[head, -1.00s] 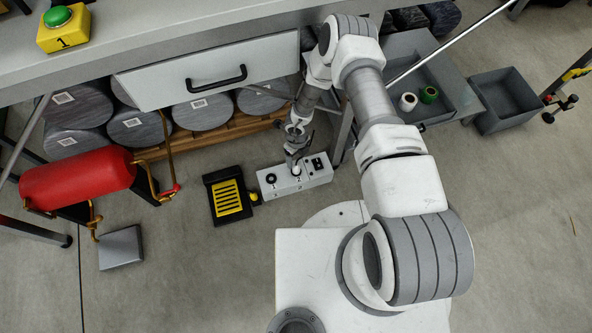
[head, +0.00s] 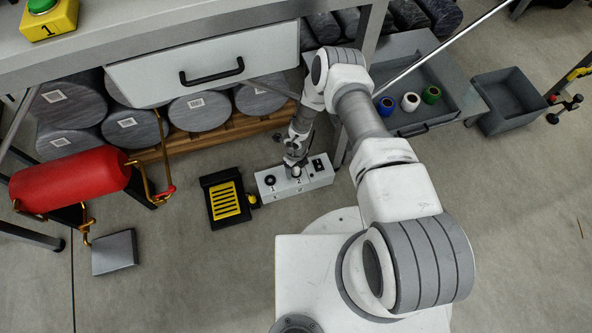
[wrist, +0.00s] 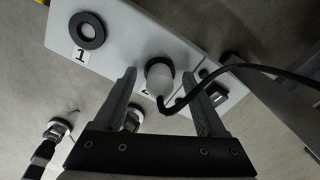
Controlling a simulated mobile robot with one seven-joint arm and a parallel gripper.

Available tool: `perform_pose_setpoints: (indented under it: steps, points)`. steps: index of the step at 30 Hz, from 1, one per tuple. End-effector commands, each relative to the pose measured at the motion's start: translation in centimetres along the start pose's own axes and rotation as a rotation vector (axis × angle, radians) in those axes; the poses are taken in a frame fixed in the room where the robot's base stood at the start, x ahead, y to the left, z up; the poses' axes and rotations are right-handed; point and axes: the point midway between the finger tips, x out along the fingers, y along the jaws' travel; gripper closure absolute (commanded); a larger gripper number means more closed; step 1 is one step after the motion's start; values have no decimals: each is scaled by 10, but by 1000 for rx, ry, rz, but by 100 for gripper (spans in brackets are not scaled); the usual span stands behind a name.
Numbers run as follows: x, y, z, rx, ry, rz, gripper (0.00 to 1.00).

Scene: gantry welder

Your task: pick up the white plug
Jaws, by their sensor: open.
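The white plug (wrist: 160,78) sits in the socket marked 2 on a white socket box (wrist: 115,30), with a black cable (wrist: 255,68) running off to the right. In the head view the box (head: 318,179) rests on the floor under the bench, and my gripper (head: 294,166) is over its middle, largely hiding the plug. In the wrist view my gripper (wrist: 166,82) is open, with one finger on each side of the plug and a gap to each. The dark ring of socket 1 (wrist: 87,30) is empty.
A black and yellow stand (head: 225,200) lies left of the box. A red tank (head: 70,180) is further left. The bench drawer (head: 205,70) overhangs from behind. A grey tray (head: 445,105) with blue, white and green spools and a grey bin (head: 508,100) are at right.

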Motion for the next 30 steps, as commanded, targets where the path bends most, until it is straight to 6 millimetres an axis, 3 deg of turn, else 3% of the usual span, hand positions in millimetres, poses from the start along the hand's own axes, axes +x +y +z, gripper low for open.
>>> perform_pose_setpoints:
  steps: [2,12,23,30]
  points:
    - [0,0,0,0,0,0,37]
    - [0,0,0,0,1,0,99]
    - [-2,0,0,0,0,0,100]
    - [-21,0,0,0,-1,0,100]
